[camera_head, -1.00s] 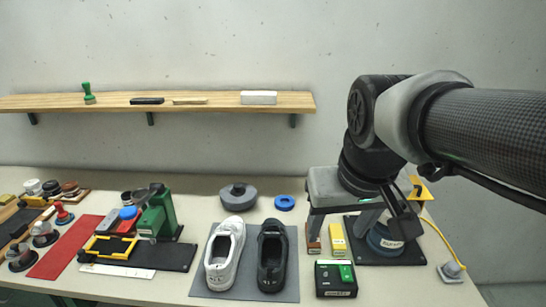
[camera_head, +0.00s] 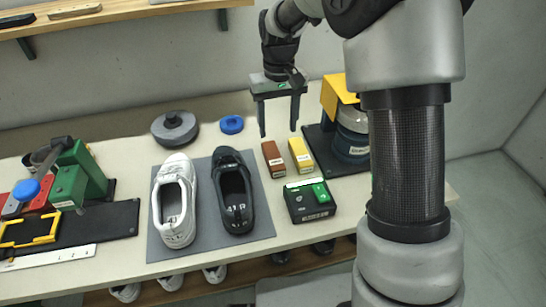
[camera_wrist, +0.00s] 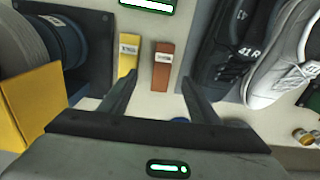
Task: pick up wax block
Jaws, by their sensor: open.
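Two small labelled blocks, one brown (camera_head: 273,158) and one yellow (camera_head: 301,153), stand side by side on the table right of the black shoe. The labels are too small to read, so I cannot tell which is the wax block. My gripper (camera_head: 278,132) is open and empty, pointing down by the blocks' far ends. In the wrist view the brown block (camera_wrist: 163,66) lies between the fingers' directions, nearer the right finger, and the yellow block (camera_wrist: 128,50) lines up with the left finger. Both blocks are apart from the fingers, as far as I can see.
A white shoe (camera_head: 174,205) and a black shoe (camera_head: 236,195) stand on a grey mat (camera_head: 160,245). A black-and-green box (camera_head: 309,201) sits in front of the blocks. A blue ring (camera_head: 231,124) lies behind.

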